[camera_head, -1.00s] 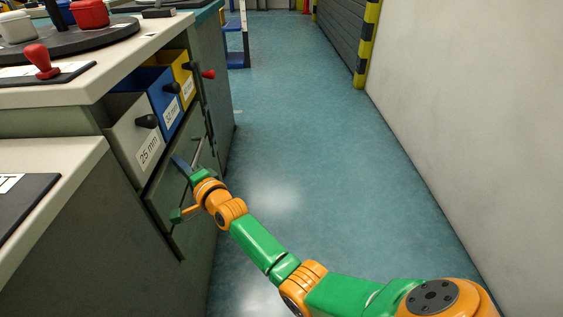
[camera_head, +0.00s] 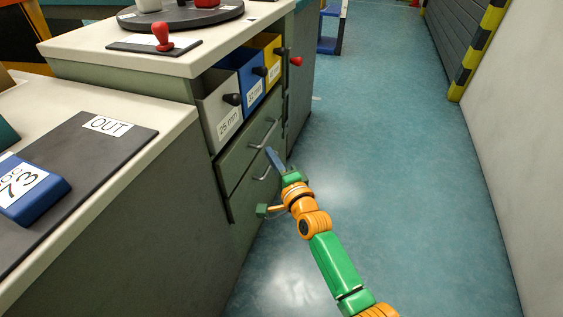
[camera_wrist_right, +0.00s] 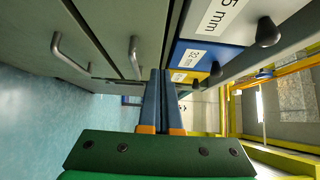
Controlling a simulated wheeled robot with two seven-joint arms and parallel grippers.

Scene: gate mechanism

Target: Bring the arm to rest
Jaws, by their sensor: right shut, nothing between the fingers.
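My right arm, green and orange, comes in from the bottom of the head view. Its right gripper (camera_head: 273,160) is in front of the cabinet's drawer fronts, near the metal handles. In the right wrist view the two blue fingers of the right gripper (camera_wrist_right: 160,75) lie together, shut and empty. They point along the drawer fronts, and I cannot tell whether they touch anything. My left gripper is not in view.
The cabinet has grey, blue and yellow bins (camera_head: 222,112) with black knobs above drawers with metal handles (camera_head: 264,134). A red-handled stamp (camera_head: 162,38) stands on top. A counter (camera_head: 178,122) with an OUT mat (camera_head: 130,140) is at left. The floor (camera_head: 400,170) at right is clear.

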